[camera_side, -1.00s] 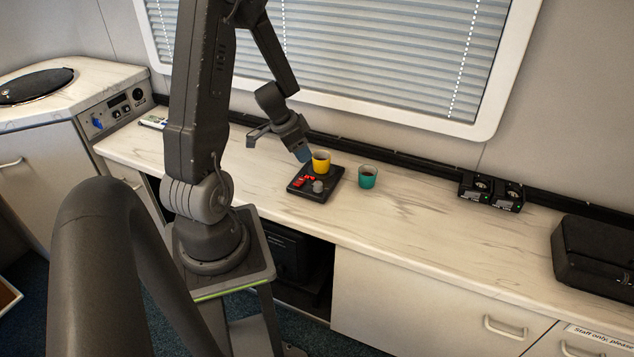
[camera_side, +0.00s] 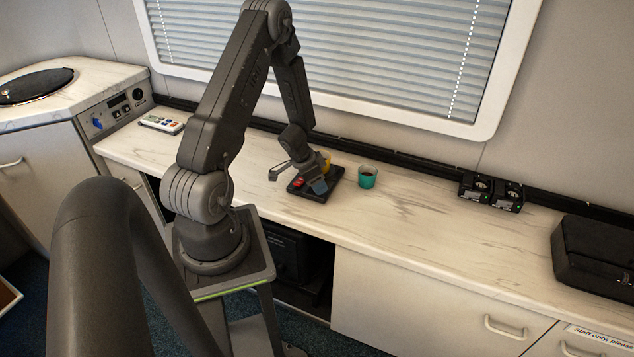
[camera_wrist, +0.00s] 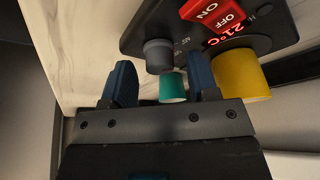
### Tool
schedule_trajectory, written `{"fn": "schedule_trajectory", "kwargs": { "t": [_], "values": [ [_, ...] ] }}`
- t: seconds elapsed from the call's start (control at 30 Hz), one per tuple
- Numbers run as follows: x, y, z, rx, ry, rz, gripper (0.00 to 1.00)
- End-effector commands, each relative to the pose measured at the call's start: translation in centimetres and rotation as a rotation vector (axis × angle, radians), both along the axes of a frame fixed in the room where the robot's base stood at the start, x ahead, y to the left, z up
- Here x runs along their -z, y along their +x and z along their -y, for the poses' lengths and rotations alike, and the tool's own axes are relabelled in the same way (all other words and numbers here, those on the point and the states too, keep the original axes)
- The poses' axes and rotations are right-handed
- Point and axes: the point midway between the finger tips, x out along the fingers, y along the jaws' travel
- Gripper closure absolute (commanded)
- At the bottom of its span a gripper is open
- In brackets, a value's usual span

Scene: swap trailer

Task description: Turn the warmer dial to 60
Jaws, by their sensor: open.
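My gripper (camera_wrist: 162,82) is open with blue fingertips. The dial shows just beyond and between the fingertips, apart from them. In the side view my gripper (camera_side: 300,180) is low over the warmer.
A teal cup (camera_side: 367,177) with dark liquid stands on the counter just right of the warmer. Two black charger-like units (camera_side: 491,191) and a black case (camera_side: 595,255) lie farther right. A white remote-like device (camera_side: 161,124) lies at the left. The counter between is clear.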

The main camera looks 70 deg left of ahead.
Motion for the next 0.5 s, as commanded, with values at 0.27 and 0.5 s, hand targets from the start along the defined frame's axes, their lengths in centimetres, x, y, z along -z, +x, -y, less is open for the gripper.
{"fn": "schedule_trajectory", "kwargs": {
  "t": [0.27, 0.5],
  "values": [
    [0.52, 0.24, -0.02, 0.001, 0.001, 0.0, 0.46],
    [0.5, 0.22, -0.01, 0.0, 0.001, 0.0, 0.59]
  ]
}}
